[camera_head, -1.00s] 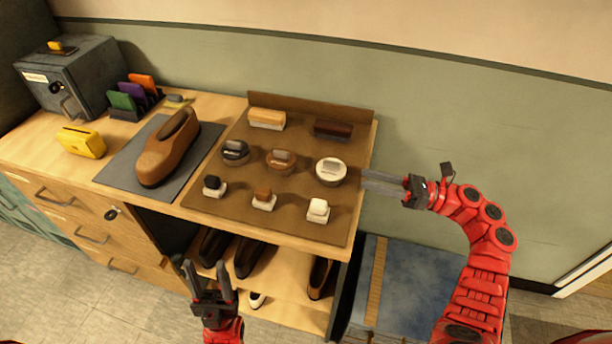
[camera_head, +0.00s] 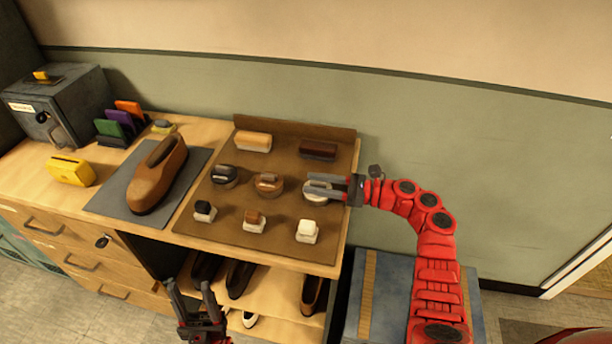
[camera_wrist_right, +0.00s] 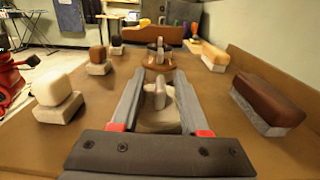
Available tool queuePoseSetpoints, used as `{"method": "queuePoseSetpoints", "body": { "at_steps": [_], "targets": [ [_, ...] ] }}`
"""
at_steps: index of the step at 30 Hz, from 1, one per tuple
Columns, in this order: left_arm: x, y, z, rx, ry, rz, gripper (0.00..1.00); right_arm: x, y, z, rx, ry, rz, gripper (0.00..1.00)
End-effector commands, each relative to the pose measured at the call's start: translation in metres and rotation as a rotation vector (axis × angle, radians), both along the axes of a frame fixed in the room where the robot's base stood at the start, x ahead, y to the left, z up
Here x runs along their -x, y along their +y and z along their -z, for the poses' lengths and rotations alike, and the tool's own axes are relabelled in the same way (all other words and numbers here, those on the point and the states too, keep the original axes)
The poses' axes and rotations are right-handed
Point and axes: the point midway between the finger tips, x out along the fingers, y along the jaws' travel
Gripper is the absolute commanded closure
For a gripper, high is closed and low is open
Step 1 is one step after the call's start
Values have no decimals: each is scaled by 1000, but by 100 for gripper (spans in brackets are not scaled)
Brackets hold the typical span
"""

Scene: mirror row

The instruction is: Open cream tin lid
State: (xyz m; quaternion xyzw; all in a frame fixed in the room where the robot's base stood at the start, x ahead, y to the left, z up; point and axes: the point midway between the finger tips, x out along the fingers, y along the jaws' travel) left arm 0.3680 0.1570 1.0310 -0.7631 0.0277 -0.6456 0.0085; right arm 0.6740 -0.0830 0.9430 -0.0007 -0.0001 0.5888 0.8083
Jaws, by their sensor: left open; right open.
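The cream tin (camera_head: 314,196) is a round tin with a pale lid and a raised handle, at the right of the middle row on the brown board. My right gripper (camera_head: 312,188) is open, with its fingers over the tin in the head view. In the right wrist view the tin (camera_wrist_right: 160,115) and its upright handle (camera_wrist_right: 159,95) show between the open fingers (camera_wrist_right: 157,80). I cannot tell whether the fingers touch the handle. My left gripper (camera_head: 189,290) is open and empty, low in front of the bench.
A brown tin (camera_head: 268,183) and a black tin (camera_head: 224,176) stand left of the cream tin. A dark brush (camera_head: 318,150) lies behind it and a white-topped dauber (camera_head: 308,231) stands in front. A brown shoe (camera_head: 158,175) rests on a grey mat (camera_head: 110,199).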

Motion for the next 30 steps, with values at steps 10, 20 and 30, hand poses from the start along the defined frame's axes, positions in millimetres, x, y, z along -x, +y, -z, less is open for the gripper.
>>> {"method": "queuePoseSetpoints", "body": {
  "at_steps": [10, 20, 30],
  "targets": [
    [0, 0, -9, 0, 0, 0, 50, -9, 27, 1, -1, 2, 3, 55],
    [0, 0, -9, 0, 0, 0, 50, -9, 27, 1, -1, 2, 2, 77],
    [0, 0, -9, 0, 1, 0, 50, -9, 27, 1, -1, 1, 2, 100]
  ]
}}
